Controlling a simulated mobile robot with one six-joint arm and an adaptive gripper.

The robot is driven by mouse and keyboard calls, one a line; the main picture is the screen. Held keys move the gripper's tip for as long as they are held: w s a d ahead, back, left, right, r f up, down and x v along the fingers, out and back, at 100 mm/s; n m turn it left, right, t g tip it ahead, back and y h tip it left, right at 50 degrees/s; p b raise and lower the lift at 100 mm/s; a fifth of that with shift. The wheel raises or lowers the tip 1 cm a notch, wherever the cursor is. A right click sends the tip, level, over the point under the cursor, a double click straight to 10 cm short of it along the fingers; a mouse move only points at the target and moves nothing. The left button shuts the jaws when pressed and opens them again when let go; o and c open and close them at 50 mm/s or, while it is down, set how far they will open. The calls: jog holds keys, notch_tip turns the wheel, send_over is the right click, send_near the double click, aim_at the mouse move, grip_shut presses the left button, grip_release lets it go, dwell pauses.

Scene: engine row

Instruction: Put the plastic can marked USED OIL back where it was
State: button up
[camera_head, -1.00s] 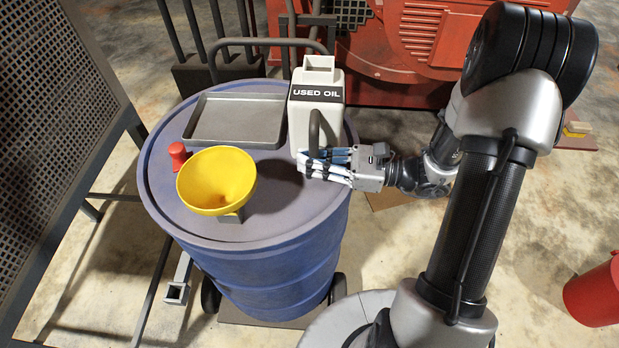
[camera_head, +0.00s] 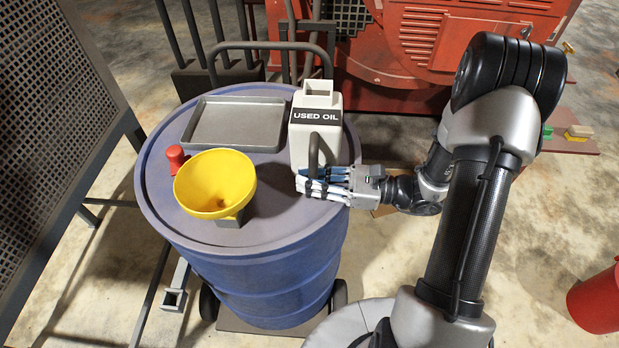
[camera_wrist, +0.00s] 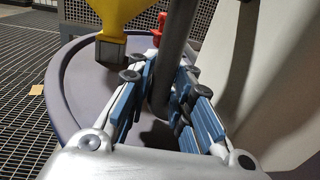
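The white plastic can marked USED OIL (camera_head: 305,148) is upright at the right part of the blue drum's lid (camera_head: 270,222). Its dark handle faces my gripper. I cannot tell if its base touches the lid or hangs just above it. My gripper (camera_head: 312,182) reaches in from the right, its fingers on either side of the handle and shut on it. In the wrist view the handle (camera_wrist: 178,45) stands between the blue finger pads, and the can's pale wall (camera_wrist: 275,80) fills the right side.
A grey tray (camera_head: 191,146) lies at the lid's back. A red engine (camera_head: 420,45) stands behind. A perforated panel (camera_head: 45,120) is at left, a red bucket (camera_head: 597,300) at right.

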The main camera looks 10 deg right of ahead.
jog(key=o, duration=0.3)
jog(key=shift+o, duration=0.2)
jog(key=shift+r, duration=0.2)
jog(key=p+v, duration=0.2)
jog(key=v, duration=1)
jog(key=s+a+r+n+g+h, duration=0.7)
jog(key=s+a+n+g, duration=0.15)
jog(key=a+n, duration=0.2)
jog(key=s+d+r+n+t+h, duration=0.2)
jog(key=s+r+n+t+h, duration=0.3)
jog(key=n+h, duration=0.4)
notch_tip(320, 180, up, 2)
jog(key=n+t, duration=0.1)
jog(key=n, duration=0.2)
jog(key=shift+r+h, duration=0.2)
jog(key=shift+h, duration=0.1)
